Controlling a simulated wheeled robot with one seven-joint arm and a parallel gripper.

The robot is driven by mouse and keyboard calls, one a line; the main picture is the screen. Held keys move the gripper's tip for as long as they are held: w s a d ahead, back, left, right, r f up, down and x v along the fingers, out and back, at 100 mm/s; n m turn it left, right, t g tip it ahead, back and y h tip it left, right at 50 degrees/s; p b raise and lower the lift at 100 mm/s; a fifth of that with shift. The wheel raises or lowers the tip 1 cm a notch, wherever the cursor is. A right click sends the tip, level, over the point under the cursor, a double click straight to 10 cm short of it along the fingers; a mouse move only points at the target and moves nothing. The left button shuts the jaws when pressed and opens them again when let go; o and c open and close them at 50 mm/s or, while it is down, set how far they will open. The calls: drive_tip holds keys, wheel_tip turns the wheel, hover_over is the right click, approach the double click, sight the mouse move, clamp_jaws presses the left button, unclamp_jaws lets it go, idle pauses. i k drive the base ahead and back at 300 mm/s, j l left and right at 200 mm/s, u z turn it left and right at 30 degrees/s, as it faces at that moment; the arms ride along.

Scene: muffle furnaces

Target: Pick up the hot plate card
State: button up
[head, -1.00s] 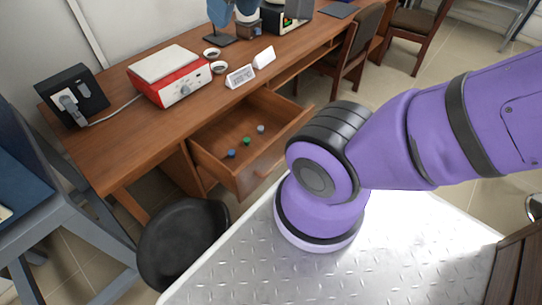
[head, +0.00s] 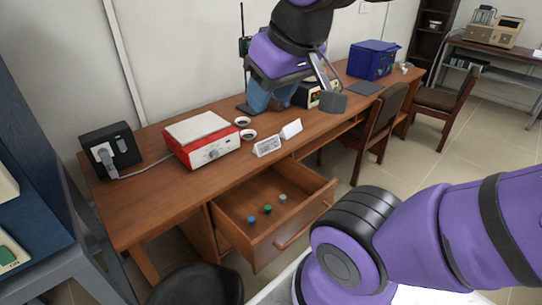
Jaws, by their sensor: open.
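Two small white tent cards stand on the wooden desk, right of the red hot plate (head: 203,141) with its pale top. The nearer card (head: 267,146) has dark print on its face, too small to read; it stands closest to the hot plate. The farther card (head: 291,129) shows a blank side. My gripper (head: 295,95) hangs at the upper middle of the head view, apart from both cards, above and behind them in the picture. It is open and holds nothing that I can see; one grey finger shows clearly, the other is hard to make out.
An open drawer (head: 313,188) with several small coloured items juts out below the cards. Two small dark-filled dishes (head: 248,134) sit beside the hot plate. A blue device (head: 257,97) is partly behind my gripper. A black stool (head: 196,287) stands in front.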

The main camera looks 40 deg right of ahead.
sight(262, 148)
drive_tip(key=i+l+u, duration=0.1)
drive_tip(key=l+u, duration=0.3)
drive_tip(key=l, duration=1.2)
drive_tip(key=k+l+u, duration=0.1)
drive_tip(key=l+u, duration=0.25)
drive_tip(key=l, duration=1.2)
